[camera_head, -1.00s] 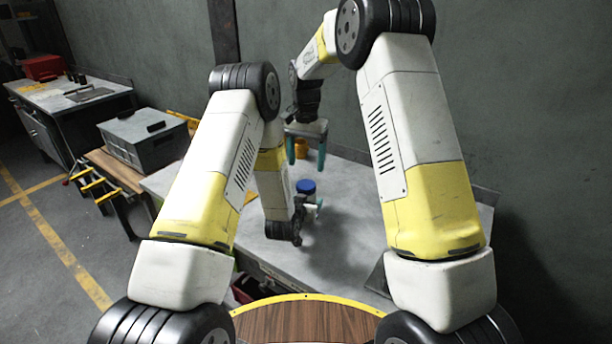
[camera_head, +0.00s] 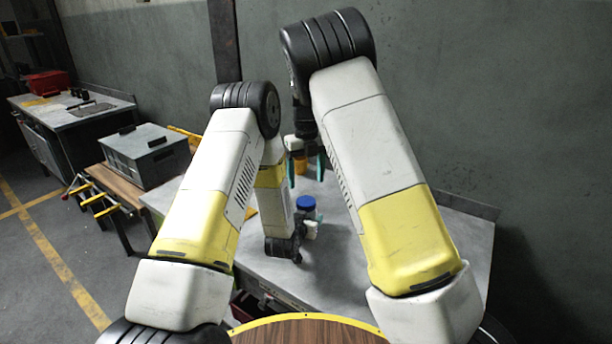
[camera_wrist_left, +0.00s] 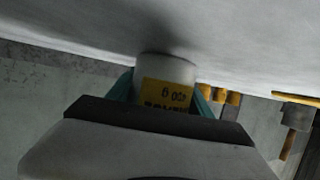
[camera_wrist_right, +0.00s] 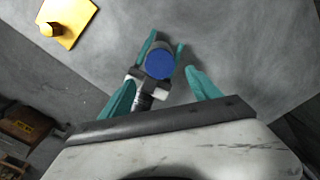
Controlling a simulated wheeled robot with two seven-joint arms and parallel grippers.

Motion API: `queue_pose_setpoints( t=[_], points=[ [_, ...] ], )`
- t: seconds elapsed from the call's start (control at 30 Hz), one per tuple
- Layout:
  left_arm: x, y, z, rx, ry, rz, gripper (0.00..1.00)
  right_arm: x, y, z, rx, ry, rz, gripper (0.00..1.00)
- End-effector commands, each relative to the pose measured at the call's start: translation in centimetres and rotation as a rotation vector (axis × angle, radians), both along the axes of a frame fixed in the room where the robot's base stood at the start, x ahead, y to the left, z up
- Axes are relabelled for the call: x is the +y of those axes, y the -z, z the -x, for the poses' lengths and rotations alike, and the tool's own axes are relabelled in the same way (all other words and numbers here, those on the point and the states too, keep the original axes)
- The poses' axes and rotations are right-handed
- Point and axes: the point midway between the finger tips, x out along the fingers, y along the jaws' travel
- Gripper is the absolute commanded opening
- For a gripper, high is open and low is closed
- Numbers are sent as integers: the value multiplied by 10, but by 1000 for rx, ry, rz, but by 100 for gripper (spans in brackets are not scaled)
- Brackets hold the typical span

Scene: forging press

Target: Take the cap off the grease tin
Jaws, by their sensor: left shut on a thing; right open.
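The grease tin is a small white cylinder with a yellow label (camera_wrist_left: 167,92). Its blue cap (camera_head: 306,203) is on top, and it also shows in the right wrist view (camera_wrist_right: 159,65). My left gripper (camera_head: 303,228) is shut on the tin's body at the grey table, its teal fingers on either side. My right gripper (camera_head: 306,172) is open and empty. In the right wrist view its teal fingers (camera_wrist_right: 162,80) point down at the cap, which shows between and just beyond the tips. I see no contact between them and the cap.
The grey table (camera_head: 345,265) is clear around the tin. A grey crate (camera_head: 145,155) stands on a bench at the left. In the left wrist view, yellow-and-dark items (camera_wrist_left: 295,118) show at the right.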

Motion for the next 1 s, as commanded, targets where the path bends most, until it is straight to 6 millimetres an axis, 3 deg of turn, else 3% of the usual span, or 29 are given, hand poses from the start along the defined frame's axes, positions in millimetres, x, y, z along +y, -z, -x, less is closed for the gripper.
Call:
queue_pose_setpoints(
  t=[0.1,0.27,0.7,1.0],
  points=[
    [0,-1,0,-2,0,1,0,1,-2,-1,-6,124,0,72],
    [0,-1,0,-2,0,1,0,0,2,-1,-9,191,1,72],
    [0,-1,-1,-2,0,1,0,0,64,-1,-8,192,0,72],
    [0,-1,-1,-2,0,1,0,0,78,-1,-9,191,-1,72]
  ],
)
